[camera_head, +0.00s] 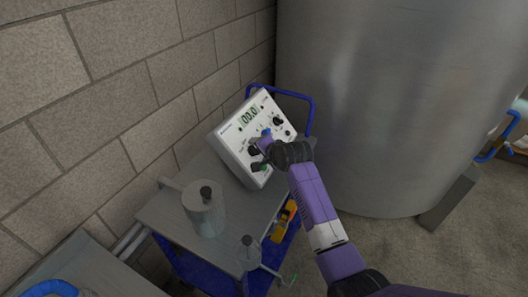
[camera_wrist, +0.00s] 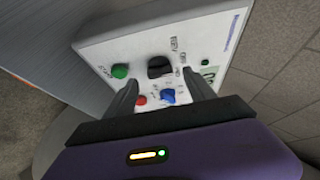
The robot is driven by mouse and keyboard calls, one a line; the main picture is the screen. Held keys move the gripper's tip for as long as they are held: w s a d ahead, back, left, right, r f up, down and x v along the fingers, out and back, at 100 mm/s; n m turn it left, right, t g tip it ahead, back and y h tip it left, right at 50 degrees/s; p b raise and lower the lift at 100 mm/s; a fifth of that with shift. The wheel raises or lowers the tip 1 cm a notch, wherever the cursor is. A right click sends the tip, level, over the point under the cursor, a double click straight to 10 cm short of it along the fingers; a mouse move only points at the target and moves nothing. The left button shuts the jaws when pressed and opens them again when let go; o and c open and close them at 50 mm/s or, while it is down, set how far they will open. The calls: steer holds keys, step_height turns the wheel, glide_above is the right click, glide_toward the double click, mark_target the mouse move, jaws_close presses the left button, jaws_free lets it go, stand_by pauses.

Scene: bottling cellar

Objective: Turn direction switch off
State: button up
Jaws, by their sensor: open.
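A white control box (camera_head: 229,150) stands tilted on a cart, with a digital display (camera_head: 248,116) reading about 00.0. In the wrist view its panel (camera_wrist: 105,48) carries a black knob (camera_wrist: 159,67), a blue switch (camera_wrist: 168,96), a green button (camera_wrist: 120,71) and a red button (camera_wrist: 141,100). Contact cannot be told. In the head view my gripper (camera_head: 264,153) hides part of the panel.
A blue cart handle (camera_head: 305,101) rises behind the box. A large steel tank (camera_head: 385,100) stands right, a block wall (camera_head: 110,100) left.

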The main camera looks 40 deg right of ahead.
steer(key=shift+v, duration=2.1)
step_height(320, 180, up, 7)
steer(key=n+t+h, duration=0.2)
steer(key=n+t, duration=0.2)
steer(key=s+a+f+n+y+b, duration=0.1)
steer(key=s+a+n, duration=0.3)
steer(key=s+a, duration=0.4)
steer(key=s+a+f+n+y+b, duration=0.1)
steer(key=s+a+n, duration=0.3)
steer(key=s, duration=1.7)
steer(key=s+a+f+n+y+b, duration=0.1)
steer(key=s+a+f+n+y, duration=0.1)
steer(key=s+a, duration=1.1)
steer(key=s+n+y, duration=0.1)
steer(key=s+n, duration=0.1)
steer(key=shift+s+a+f+n+b, duration=0.3)
steer(key=shift+a+f, duration=0.05)
steer(key=shift+c, duration=0.2)
